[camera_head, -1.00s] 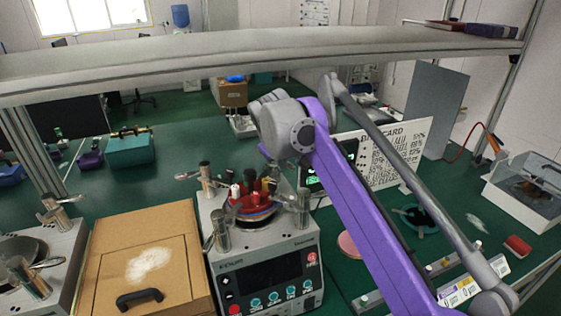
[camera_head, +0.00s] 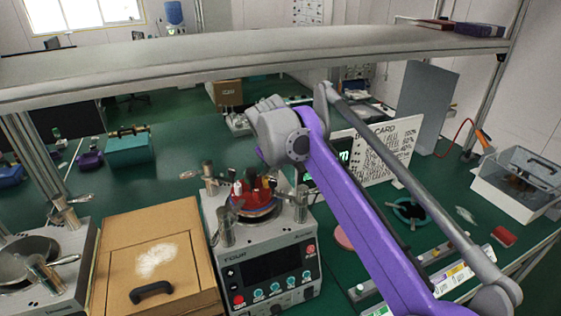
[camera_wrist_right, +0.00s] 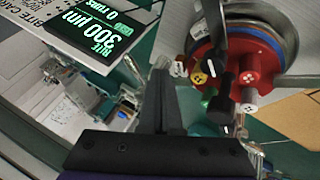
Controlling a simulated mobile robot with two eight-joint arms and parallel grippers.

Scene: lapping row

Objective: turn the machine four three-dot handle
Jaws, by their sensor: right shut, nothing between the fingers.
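My left gripper is not in view.
Metal posts with levers (camera_head: 226,228) rise around the plate. A cardboard box (camera_head: 120,235) stands left of the machine, with another machine (camera_head: 75,275) beyond. A printed card (camera_head: 375,155) stands behind my right arm. A shelf (camera_head: 190,65) spans above.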

